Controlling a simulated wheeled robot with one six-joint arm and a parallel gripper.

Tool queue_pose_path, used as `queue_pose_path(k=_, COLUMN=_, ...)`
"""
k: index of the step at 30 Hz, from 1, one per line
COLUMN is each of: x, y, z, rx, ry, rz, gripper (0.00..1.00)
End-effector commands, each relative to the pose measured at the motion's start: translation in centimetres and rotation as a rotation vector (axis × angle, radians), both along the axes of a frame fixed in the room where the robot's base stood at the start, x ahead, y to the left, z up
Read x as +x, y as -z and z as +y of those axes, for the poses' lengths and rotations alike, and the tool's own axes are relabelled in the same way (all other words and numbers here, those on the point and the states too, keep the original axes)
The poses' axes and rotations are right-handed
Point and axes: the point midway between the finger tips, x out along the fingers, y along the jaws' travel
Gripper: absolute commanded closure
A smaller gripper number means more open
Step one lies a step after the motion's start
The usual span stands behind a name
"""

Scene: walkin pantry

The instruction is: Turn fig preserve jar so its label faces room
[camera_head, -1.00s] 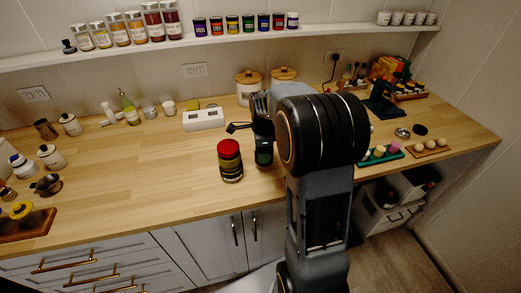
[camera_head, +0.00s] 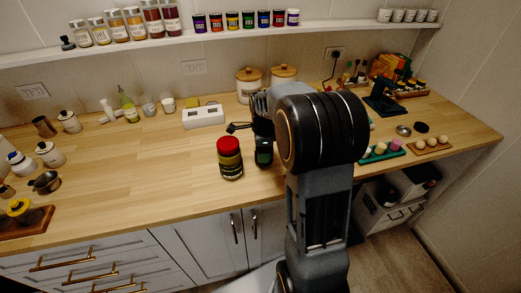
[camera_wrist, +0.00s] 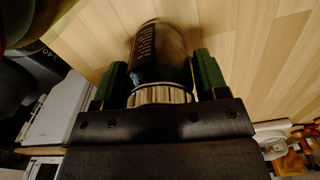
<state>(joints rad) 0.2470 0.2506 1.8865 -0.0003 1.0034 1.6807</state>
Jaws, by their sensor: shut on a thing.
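A dark jar with a pale ribbed lid, apparently the fig preserve jar (camera_wrist: 163,58), lies between my gripper's green fingers in the wrist view. Pale lettering of a label shows on its upper left side, too small to read. My gripper (camera_wrist: 162,88) is shut on it, a finger on either side near the lid. In the head view my gripper (camera_head: 264,152) points down at the counter, and my arm hides most or all of the held jar.
A red-lidded jar with dark and yellow bands (camera_head: 230,159) stands close to the left of my gripper. A white device (camera_head: 203,117) and two canisters (camera_head: 249,84) are behind. An egg tray (camera_head: 383,152) is to the right. The front left of the wooden counter (camera_head: 130,170) is clear.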

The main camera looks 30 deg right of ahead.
Motion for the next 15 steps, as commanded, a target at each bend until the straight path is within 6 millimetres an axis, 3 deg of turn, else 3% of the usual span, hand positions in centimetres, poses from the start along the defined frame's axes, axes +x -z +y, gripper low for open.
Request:
queue_pose_path(k=8, x=0.02, y=0.57, z=-0.01, rx=0.000, ry=0.000, rz=-0.001, gripper=0.71)
queue_pose_path(k=9, x=0.02, y=0.57, z=-0.01, rx=0.000, ry=0.000, rz=-0.001, gripper=0.32)
queue_pose_path(k=15, x=0.01, y=0.53, z=0.00, rx=0.000, ry=0.000, rz=-0.001, gripper=0.13)
